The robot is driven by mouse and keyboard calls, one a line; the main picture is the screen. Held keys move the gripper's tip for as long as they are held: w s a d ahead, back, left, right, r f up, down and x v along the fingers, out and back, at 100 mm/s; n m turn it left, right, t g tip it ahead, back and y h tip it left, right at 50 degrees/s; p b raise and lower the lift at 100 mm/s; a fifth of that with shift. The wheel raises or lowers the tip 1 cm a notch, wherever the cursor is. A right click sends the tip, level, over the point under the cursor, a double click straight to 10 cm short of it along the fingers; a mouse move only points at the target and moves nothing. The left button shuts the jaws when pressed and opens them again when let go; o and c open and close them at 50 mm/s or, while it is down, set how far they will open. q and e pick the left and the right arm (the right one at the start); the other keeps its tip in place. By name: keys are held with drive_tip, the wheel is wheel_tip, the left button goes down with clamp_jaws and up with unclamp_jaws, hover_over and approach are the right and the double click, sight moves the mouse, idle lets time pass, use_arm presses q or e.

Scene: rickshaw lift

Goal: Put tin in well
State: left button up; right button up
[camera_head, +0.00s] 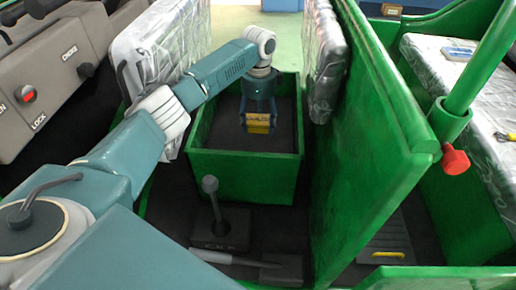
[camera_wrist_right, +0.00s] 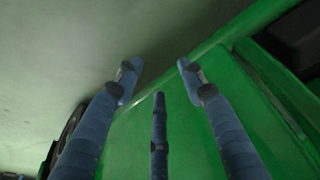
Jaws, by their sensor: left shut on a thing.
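A yellow tin (camera_head: 259,124) with dark markings shows in the head view. My left gripper (camera_head: 258,110) points down and is shut on it, with the tin below the fingers. The well (camera_head: 243,176) is a green open-topped box with a dark floor. The tin and the fingers appear over or within its opening; I cannot tell whether the tin touches the floor. In the right wrist view, my right gripper (camera_wrist_right: 160,80) has its blue fingers spread, with nothing between them, close to green bodywork.
A tall green partition (camera_head: 375,150) stands right of the well. Plastic-wrapped seats (camera_head: 165,40) flank it. A lever (camera_head: 212,195) stands on the floor before the well.

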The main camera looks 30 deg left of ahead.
use_arm(q)
wheel_tip(320, 180, down, 8)
drive_tip(key=shift+f+b, duration=0.1)
drive_tip(key=shift+b, duration=0.7)
drive_tip(key=shift+f, duration=0.9)
drive_tip(key=shift+f+b, duration=0.65)
drive_tip(key=shift+f, duration=0.95)
use_arm(e)
drive_tip(key=shift+v, duration=2.85)
drive_tip(key=shift+w+d, duration=0.1)
use_arm(q)
drive_tip(key=shift+f, duration=0.15)
drive_tip(key=o, duration=1.2)
